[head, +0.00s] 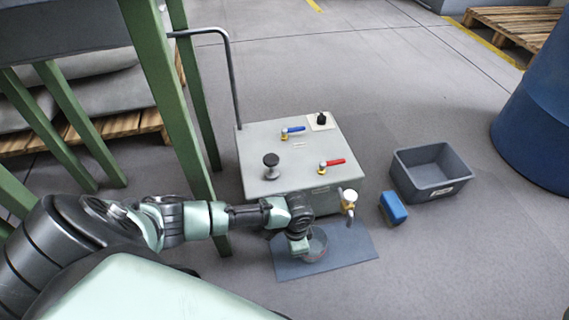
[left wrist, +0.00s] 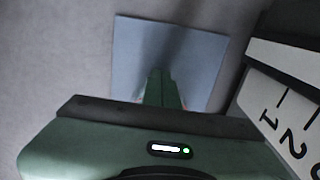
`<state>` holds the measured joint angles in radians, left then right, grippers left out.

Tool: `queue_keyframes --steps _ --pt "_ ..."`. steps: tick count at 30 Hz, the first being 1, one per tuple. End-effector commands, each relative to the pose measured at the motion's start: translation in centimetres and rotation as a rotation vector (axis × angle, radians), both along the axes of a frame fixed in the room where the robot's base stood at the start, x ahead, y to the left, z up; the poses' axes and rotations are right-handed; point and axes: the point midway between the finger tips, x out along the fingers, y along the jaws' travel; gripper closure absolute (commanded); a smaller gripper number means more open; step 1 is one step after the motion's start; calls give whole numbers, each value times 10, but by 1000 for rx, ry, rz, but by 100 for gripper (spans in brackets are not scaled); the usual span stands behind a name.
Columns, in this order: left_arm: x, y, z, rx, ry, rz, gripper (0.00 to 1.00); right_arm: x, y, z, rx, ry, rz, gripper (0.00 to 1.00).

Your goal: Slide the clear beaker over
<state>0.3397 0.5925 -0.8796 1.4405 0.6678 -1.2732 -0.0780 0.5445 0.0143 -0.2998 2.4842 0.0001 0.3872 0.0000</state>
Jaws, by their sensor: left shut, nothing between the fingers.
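In the left wrist view the shut green fingers (left wrist: 163,88) hold nothing and point at the mat (left wrist: 205,55). The beaker is not clear to make out there, mostly hidden by the fingers. My right gripper is not in view.
A grey box (head: 300,160) with red and blue valve handles stands behind the mat. A blue block (head: 393,208) and a grey bin (head: 433,172) lie to the right. Green frame legs (head: 165,95) stand at left. In the wrist view, a numbered white panel (left wrist: 285,110) is close at right.

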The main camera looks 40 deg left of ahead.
Motion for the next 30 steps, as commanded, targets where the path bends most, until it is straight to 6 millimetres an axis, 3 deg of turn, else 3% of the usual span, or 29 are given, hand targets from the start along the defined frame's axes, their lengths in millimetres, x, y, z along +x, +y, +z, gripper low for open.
queue_keyframes --steps 3,10,27,30 --pt "25 -23 3 -4 -2 0 100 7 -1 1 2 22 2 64" --pt "50 -44 1 0 0 -1 100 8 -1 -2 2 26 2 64" --pt "48 -43 3 0 1 -1 100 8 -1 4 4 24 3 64" --pt "41 -38 5 1 4 0 100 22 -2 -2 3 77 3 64"
